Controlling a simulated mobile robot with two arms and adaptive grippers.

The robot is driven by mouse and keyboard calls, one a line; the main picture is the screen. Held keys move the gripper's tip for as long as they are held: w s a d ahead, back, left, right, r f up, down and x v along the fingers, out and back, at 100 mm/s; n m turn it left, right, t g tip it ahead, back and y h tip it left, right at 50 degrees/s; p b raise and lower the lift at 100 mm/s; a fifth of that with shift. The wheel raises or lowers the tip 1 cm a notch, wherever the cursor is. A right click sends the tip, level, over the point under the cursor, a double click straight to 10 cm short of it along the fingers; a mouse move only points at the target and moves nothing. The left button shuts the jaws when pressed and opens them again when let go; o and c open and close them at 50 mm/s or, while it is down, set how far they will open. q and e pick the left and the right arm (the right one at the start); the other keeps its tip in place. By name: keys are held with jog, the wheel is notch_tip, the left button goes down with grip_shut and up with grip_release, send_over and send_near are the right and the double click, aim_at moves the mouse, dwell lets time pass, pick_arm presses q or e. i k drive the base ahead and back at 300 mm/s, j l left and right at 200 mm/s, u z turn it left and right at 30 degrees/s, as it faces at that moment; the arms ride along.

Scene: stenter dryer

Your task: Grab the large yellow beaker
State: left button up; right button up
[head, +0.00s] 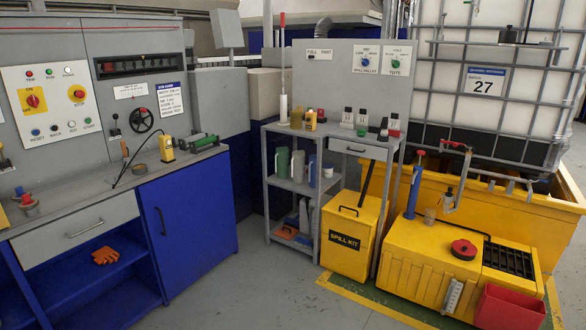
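I cannot make out a large yellow beaker for certain. A small yellow container (310,120) stands upright on the top of the grey shelf cart (275,128), beside a tan item (296,118). It is too small to tell if it is a beaker. On the cart's middle shelf stand a green jug (282,160), a grey jug (297,166) and a white and blue container (327,171). A yellow handheld device (167,148) stands on the left workbench (90,189). Neither of my grippers is in view.
A yellow spill kit bin (348,262) stands right of the cart. A yellow unit (415,275) and a red bin (508,308) stand further right, before a caged tank (480,90). The grey floor (235,285) between bench and cart is clear.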

aim_at(295, 116)
jog(key=i+j, duration=0.1)
jog(key=i, duration=0.75)
jog(key=i+j, duration=0.1)
jog(key=i, duration=0.75)
jog(key=i+j, duration=0.1)
jog(key=i, duration=0.7)
